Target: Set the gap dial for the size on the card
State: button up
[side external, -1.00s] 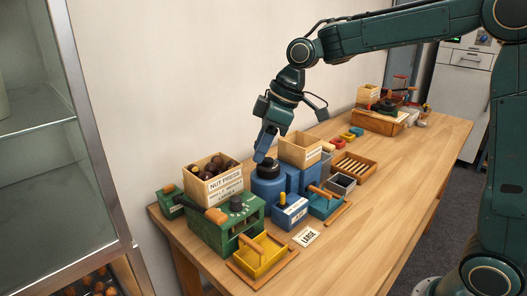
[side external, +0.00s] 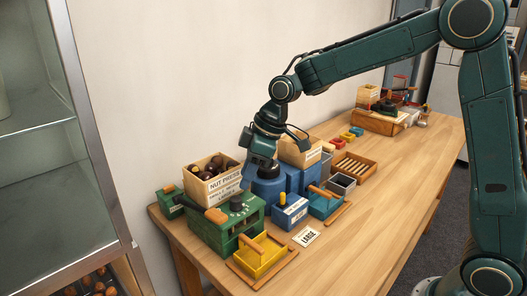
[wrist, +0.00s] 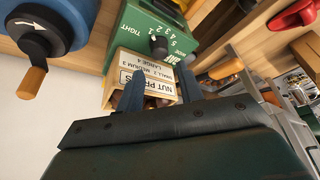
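The gap dial is a black knob (side external: 236,205) on top of the green press (side external: 205,233). The wrist view shows the knob (wrist: 159,47) beside a scale from 1 to 5 marked TIGHT; its setting is unclear. The card (side external: 306,236) lies on the table and reads LARGE. The press label (wrist: 150,72), on the wooden nut box, lists SMALL 2, MEDIUM 3 and LARGE 4. My gripper (side external: 247,180) is above and behind the dial, apart from it. In the wrist view its two fingers (wrist: 160,68) are spread, with nothing held between them.
The nut box (side external: 215,178) holding dark chestnuts is close on the left. A yellow tray (side external: 262,258) is in front of the press. The table's right front (side external: 370,215) is clear.

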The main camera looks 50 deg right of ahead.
aim_at(236, 198)
jog(key=shift+x, duration=3.35)
jog(key=shift+c, duration=0.3)
jog(key=c, duration=0.6)
